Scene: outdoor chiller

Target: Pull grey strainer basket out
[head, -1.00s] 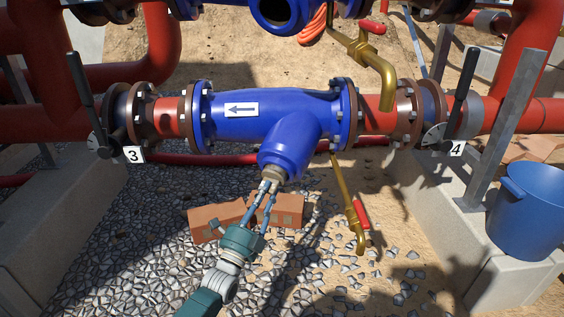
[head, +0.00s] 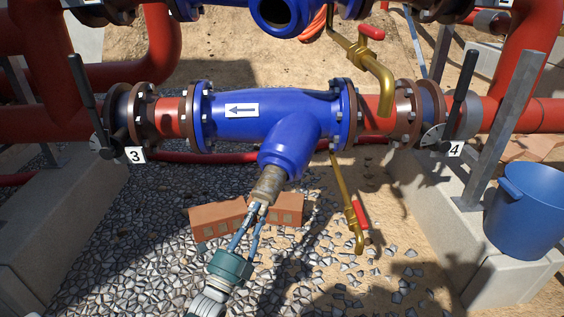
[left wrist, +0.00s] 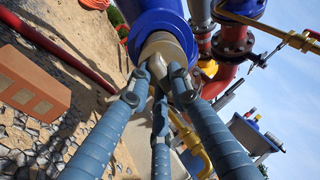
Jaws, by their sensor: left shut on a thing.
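The grey strainer basket (head: 268,185) sticks part way out of the open lower end of the blue strainer body (head: 289,148). Its inner part is hidden inside the blue body. My left gripper (head: 258,208) is shut on the basket's outer end, below and in front of the opening. In the left wrist view the fingers of my left gripper (left wrist: 158,78) close around the end of the basket (left wrist: 166,46), in line with the blue opening (left wrist: 158,18). My right gripper does not show.
Orange bricks (head: 217,221) lie on the gravel just behind my left gripper. A brass pipe with a red-handled valve (head: 349,205) hangs right of the strainer. A blue bucket (head: 528,210) stands on the right concrete block (head: 510,275). Open gravel lies to the left.

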